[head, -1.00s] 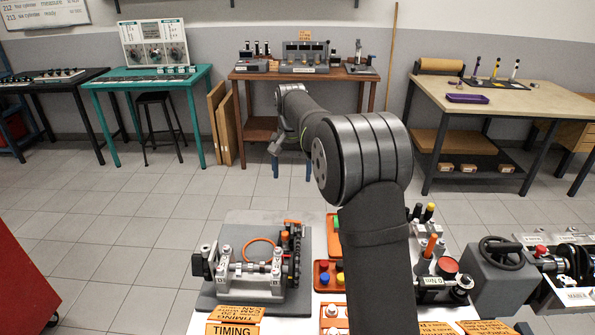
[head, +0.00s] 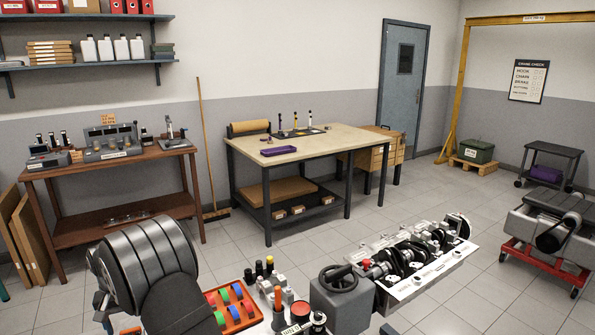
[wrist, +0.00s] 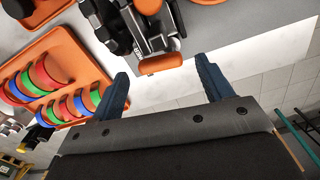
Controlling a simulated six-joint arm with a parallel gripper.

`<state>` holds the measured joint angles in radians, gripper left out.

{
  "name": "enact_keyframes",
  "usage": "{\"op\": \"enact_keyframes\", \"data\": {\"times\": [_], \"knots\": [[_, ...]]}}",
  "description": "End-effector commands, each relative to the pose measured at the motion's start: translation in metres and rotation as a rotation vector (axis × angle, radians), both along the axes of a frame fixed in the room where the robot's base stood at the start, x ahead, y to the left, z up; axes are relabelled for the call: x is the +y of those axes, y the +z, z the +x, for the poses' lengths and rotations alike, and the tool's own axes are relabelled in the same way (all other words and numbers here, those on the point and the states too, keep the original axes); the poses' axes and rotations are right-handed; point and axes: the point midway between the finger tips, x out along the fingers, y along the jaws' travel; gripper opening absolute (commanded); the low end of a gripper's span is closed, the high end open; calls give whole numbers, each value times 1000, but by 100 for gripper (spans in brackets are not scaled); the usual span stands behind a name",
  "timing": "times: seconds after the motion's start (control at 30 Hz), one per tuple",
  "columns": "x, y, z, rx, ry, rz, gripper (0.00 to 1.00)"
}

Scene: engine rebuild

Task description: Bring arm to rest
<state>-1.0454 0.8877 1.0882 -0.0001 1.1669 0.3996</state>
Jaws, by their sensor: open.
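My gripper (wrist: 163,92) shows in the wrist view with its two blue fingers apart and nothing between them. It is above the edge of a white work surface (wrist: 190,82). An orange-handled part (wrist: 160,63) lies beyond the fingertips, apart from them. In the head view my arm is at the lower left and my gripper is hidden or out of frame.
An orange tray (wrist: 80,50) of coloured rings lies left of my fingers; it also shows in the head view (head: 238,325). A grey block with a handwheel (head: 340,298) and an engine block with a crankshaft (head: 425,262) stand right of it.

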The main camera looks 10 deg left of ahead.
Motion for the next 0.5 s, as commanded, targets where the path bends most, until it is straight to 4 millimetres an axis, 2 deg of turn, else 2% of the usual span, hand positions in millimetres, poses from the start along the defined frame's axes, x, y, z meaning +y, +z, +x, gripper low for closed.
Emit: {"op": "enact_keyframes", "data": {"times": [0.2, 0.5], "knots": [[0, -17, 0, 0, 0, 0, 73], [0, -18, 0, 0, 3, 1, 73]]}}
